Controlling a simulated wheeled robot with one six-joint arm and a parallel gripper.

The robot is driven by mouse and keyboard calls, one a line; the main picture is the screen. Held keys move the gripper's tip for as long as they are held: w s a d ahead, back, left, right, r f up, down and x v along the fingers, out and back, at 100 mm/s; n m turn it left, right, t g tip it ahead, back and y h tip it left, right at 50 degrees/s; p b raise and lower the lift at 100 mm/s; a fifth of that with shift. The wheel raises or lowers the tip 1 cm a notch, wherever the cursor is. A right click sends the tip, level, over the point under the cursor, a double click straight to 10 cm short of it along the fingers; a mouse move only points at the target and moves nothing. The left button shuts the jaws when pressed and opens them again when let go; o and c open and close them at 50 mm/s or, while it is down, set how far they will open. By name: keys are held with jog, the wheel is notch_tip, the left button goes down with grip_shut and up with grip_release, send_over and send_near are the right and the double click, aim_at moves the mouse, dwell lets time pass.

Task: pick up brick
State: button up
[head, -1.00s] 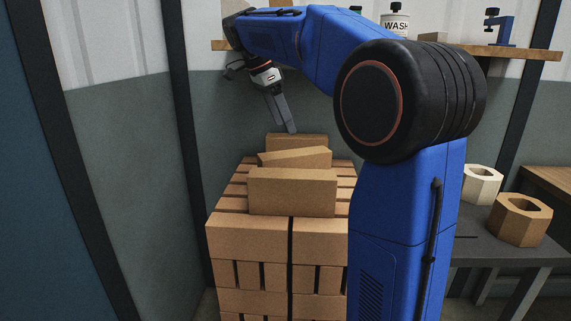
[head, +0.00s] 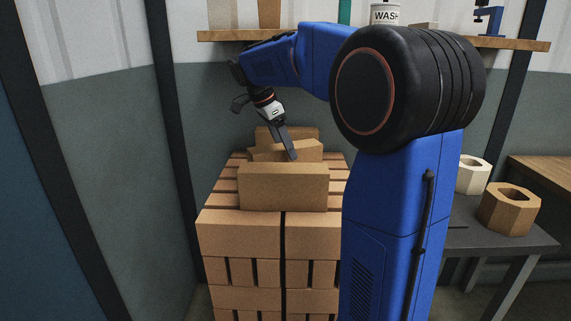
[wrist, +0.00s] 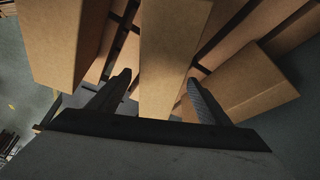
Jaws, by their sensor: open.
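Three loose tan bricks lie on top of a stacked brick pile (head: 240,232). The front brick (head: 283,187) is largest in the head view, a middle brick (head: 308,150) sits askew behind it, and a back brick (head: 270,134) is furthest. My gripper (head: 291,155) is pointed down at the middle brick. In the wrist view my open gripper (wrist: 159,78) has one finger on each side of a brick's (wrist: 170,45) near end. I cannot tell whether the fingers touch it. Another brick (wrist: 62,40) lies left of the fingers and one (wrist: 248,85) lies right.
A dark bench (head: 505,241) at the right holds a cream block (head: 473,174) and a tan block (head: 508,210), each with a hole. A wall shelf (head: 225,36) runs behind my arm, with a container marked WASH (head: 386,14). A wall closes the left side.

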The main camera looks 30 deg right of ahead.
jog(key=shift+x, duration=2.65)
jog(key=shift+w, duration=0.1)
grip_shut()
